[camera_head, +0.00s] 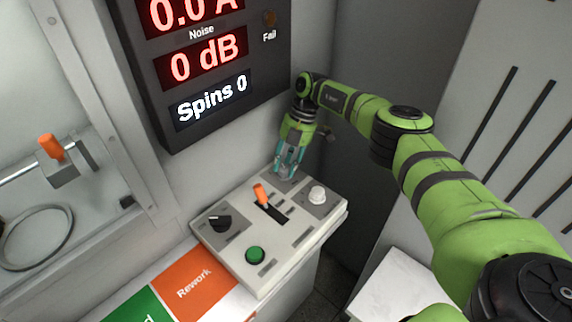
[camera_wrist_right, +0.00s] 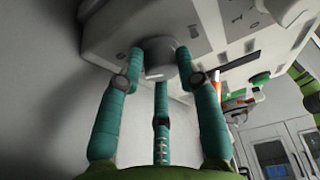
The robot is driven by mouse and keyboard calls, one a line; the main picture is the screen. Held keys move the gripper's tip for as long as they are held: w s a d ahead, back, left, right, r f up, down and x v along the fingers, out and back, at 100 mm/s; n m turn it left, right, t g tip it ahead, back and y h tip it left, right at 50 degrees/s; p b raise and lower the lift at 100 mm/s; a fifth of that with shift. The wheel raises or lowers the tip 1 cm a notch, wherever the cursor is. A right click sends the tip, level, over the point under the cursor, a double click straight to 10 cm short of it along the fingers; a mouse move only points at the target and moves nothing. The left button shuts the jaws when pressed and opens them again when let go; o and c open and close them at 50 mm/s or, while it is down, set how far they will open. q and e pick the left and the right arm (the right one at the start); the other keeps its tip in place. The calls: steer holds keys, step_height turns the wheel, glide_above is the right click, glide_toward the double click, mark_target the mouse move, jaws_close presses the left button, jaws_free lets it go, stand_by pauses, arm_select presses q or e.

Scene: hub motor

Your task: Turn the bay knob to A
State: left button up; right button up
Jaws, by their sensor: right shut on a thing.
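The control panel (camera_head: 292,232) has a light top with several controls. My right gripper (camera_head: 285,172) reaches down to its far corner. In the wrist view, the teal fingers of my right gripper (camera_wrist_right: 160,72) are shut around a round grey knob (camera_wrist_right: 158,62). In the head view the fingers mostly hide this knob. A black knob (camera_head: 219,222) sits at the panel's left side and a white knob (camera_head: 317,194) at its right. The labels are too small to read, so I cannot tell the held knob's setting. My left gripper is not in view.
An orange lever (camera_head: 261,194) and a green button (camera_head: 255,255) are on the same panel. A dark display (camera_head: 200,68) reading "Spins 0" hangs behind. An orange Rework area (camera_head: 194,281) lies in front. A clear enclosure with a ring (camera_head: 36,238) is at left.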

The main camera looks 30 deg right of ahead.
steer(key=shift+s+a+f+n+b, duration=0.1)
steer(key=shift+a+f+n+b, duration=0.2)
steer(key=shift+b, duration=0.2)
steer(key=shift+r+n+g+b, duration=0.1)
steer(key=shift+n+g+b, duration=0.2)
steer(key=shift+b, duration=0.05)
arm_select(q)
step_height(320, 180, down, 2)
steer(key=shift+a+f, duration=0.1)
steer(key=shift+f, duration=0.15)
arm_select(e)
steer(key=shift+s, duration=0.1)
